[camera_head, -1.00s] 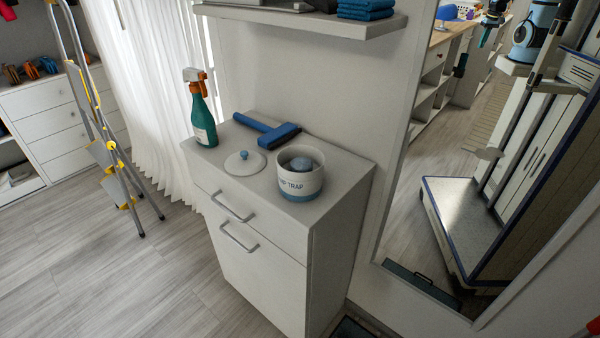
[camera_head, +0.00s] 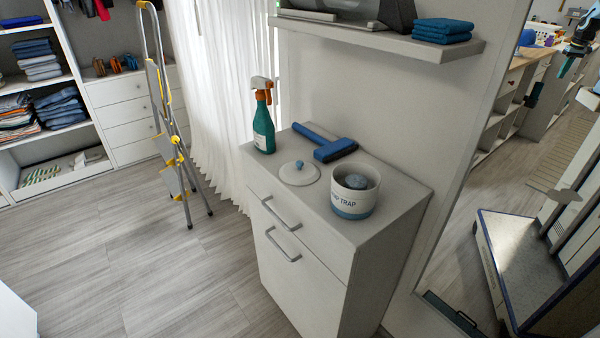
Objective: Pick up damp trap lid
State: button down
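The damp trap lid (camera_head: 299,174) is a round white disc with a small blue knob. It lies flat on top of the white cabinet (camera_head: 394,205), near its front left part. The damp trap (camera_head: 354,192) is a white tub with a blue base band and "TRAP" lettering. It stands open to the right of the lid, with a blue-grey lump inside. My gripper itself does not show directly. A mirror at the right shows part of a robot arm with a dark and teal end (camera_head: 572,58), too small to read its state.
A green spray bottle (camera_head: 264,122) with an orange and white head stands left of the lid. A blue-headed tool (camera_head: 333,149) lies just behind it. A shelf (camera_head: 440,50) with folded blue cloths overhangs the back. A stepladder (camera_head: 170,130) stands left; the floor in front is clear.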

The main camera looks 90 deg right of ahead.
aim_at(299, 172)
jog(key=i+l+z, duration=0.15)
jog(key=l+z, duration=0.3)
jog(key=i+l+z, duration=0.15)
jog(key=z, duration=0.3)
jog(key=i+l+z, duration=0.15)
jog(key=i+z, duration=0.15)
jog(key=z, duration=0.15)
jog(key=i+l+z, duration=0.1)
jog(key=i+z, duration=0.2)
jog(key=z, duration=0.2)
jog(key=i+z, duration=0.25)
jog(key=z, duration=0.2)
jog(key=i+j+z, duration=0.1)
jog(key=i+z, duration=0.15)
jog(key=z, duration=0.2)
